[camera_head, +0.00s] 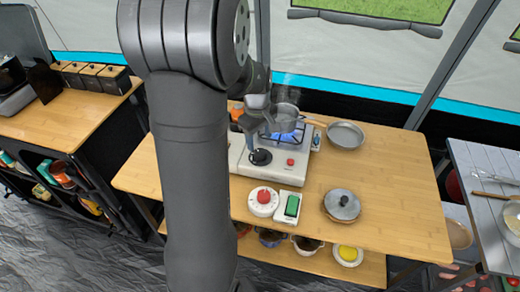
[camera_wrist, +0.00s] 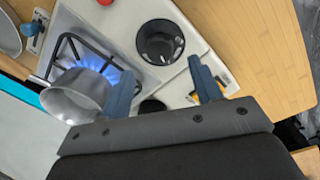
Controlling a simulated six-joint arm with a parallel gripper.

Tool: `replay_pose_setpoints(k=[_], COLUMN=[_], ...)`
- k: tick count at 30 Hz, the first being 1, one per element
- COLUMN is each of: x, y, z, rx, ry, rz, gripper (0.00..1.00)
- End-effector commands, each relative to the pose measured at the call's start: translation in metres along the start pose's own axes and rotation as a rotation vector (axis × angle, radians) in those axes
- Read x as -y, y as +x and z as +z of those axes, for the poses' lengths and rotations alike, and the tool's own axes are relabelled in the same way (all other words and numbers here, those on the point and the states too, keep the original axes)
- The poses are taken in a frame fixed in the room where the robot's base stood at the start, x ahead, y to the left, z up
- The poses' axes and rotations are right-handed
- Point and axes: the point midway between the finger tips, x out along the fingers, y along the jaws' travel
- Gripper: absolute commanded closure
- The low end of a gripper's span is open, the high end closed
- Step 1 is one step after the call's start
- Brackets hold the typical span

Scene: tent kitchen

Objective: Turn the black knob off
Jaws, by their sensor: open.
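The black knob (camera_head: 260,157) sits on the front left of the white stove (camera_head: 284,176). In the wrist view the black knob (camera_wrist: 160,42) shows as a round dial with a dark raised grip, just beyond my fingertips. My gripper (camera_wrist: 163,65) is open and empty, its two blue fingers apart. In the head view my gripper (camera_head: 262,132) is above and behind the knob, partly hidden by my arm. I see no clear contact with the knob. A blue flame (camera_wrist: 92,63) burns on the burner. A second dark round part (camera_wrist: 151,107) shows between the fingers.
A steaming metal pot (camera_head: 285,117) stands over the burner, close to my gripper. A pan (camera_head: 346,135) is to the right. A red-knobbed timer (camera_head: 263,200), a green switch (camera_head: 291,206) and a lidded pot (camera_head: 342,205) are in front.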

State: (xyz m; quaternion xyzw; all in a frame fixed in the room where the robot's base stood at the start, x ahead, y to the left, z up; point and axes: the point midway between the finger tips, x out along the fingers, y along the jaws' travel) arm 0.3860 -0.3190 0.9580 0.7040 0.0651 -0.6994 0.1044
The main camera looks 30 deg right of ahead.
Motion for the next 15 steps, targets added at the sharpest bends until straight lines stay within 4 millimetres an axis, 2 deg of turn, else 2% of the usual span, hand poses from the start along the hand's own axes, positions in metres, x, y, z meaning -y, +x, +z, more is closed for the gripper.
replay_pose_setpoints(k=[1, 6, 10, 15], x=[0.001, 0.001, 0.000, 0.000], y=[0.012, 0.041, 0.055, 0.062], z=[0.001, 0.000, 0.000, 0.000], rx=[0.003, 0.002, 0.000, 0.000], ry=[0.000, 0.000, 0.001, 0.001], rz=[-0.004, -0.003, 0.000, 0.000], gripper=[0.42, 0.42, 0.42, 0.42])
